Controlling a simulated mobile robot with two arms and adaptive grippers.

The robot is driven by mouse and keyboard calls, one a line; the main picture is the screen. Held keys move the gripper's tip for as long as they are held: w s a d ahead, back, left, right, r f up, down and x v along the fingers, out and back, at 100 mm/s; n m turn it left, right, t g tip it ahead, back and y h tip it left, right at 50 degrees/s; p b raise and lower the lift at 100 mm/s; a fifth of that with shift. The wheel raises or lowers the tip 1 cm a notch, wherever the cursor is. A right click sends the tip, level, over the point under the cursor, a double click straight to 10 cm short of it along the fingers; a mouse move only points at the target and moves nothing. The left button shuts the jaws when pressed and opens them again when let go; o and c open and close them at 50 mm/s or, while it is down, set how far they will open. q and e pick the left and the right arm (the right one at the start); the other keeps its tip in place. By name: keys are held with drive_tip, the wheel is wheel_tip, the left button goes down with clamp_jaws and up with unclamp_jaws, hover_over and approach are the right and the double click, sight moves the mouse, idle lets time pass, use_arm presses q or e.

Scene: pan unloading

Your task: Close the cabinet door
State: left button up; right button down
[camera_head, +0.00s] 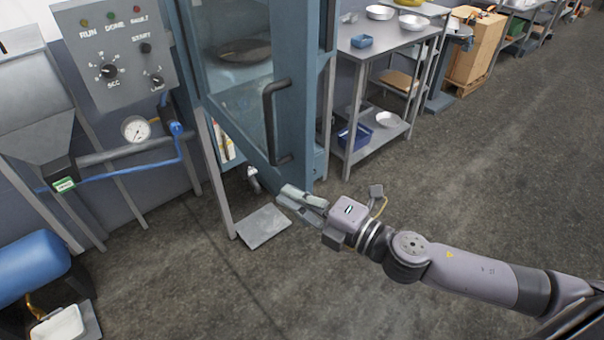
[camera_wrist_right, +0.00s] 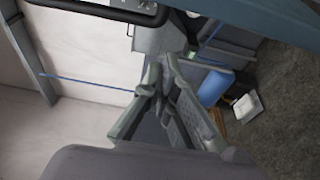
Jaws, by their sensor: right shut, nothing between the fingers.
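The cabinet door (camera_head: 295,60) is a blue frame with a glass pane and a black bar handle (camera_head: 269,120). It appears to stand at an angle out from the cabinet, its lower edge slanting toward me; I cannot tell how wide the gap is. A dark round pan (camera_head: 245,50) shows through the glass. My right gripper (camera_head: 288,196) is shut and empty, just below the door's lower corner, pointing left. My left gripper is not in view.
A control panel (camera_head: 112,45) with knobs and a gauge (camera_head: 135,129) stand left of the cabinet. A metal table (camera_head: 395,38) with trays stands at the right. The floor beyond my arm is clear.

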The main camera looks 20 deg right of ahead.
sight(303, 182)
drive_tip(key=shift+w+d+p, duration=0.3)
drive_tip(key=shift+w+d, duration=1.05)
drive_tip(key=shift+w, duration=0.1)
